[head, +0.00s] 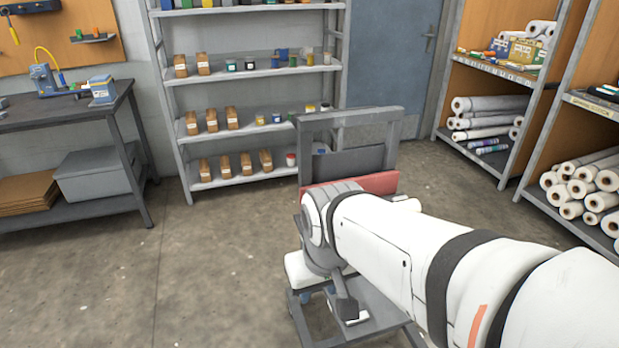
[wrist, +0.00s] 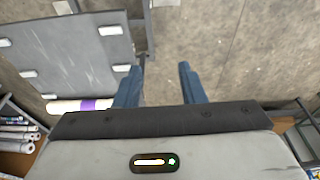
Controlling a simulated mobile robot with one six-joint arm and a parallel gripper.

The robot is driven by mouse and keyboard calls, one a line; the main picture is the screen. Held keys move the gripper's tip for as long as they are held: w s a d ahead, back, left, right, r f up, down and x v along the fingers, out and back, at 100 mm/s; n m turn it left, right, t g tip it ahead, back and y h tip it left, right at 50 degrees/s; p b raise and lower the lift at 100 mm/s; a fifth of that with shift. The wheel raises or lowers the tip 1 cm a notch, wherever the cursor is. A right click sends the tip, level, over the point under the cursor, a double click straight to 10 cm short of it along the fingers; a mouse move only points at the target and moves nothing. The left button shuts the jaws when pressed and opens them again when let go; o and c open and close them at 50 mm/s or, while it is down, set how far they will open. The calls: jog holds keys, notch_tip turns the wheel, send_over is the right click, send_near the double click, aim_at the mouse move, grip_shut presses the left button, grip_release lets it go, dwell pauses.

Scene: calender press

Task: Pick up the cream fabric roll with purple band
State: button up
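The cream fabric roll with a purple band (wrist: 72,106) lies at the lower left of the wrist view, along the edge of a grey panel. Its right end reaches close to my left finger; I cannot tell whether they touch. My gripper (wrist: 160,70) has its two blue fingers spread apart, with only bare floor showing between them. In the head view my arm hides most of the gripper. A small pale rounded shape (head: 407,204) shows behind my arm there; I cannot tell whether it is the roll.
A grey cart (head: 375,334) with an upright frame and a red panel (head: 372,184) stands around my arm. Shelves with many white rolls (head: 588,186) are at the right. A shelf of small containers (head: 262,122) and a workbench (head: 62,118) stand behind and left. The left floor is clear.

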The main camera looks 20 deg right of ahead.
jog(key=shift+a, duration=0.1)
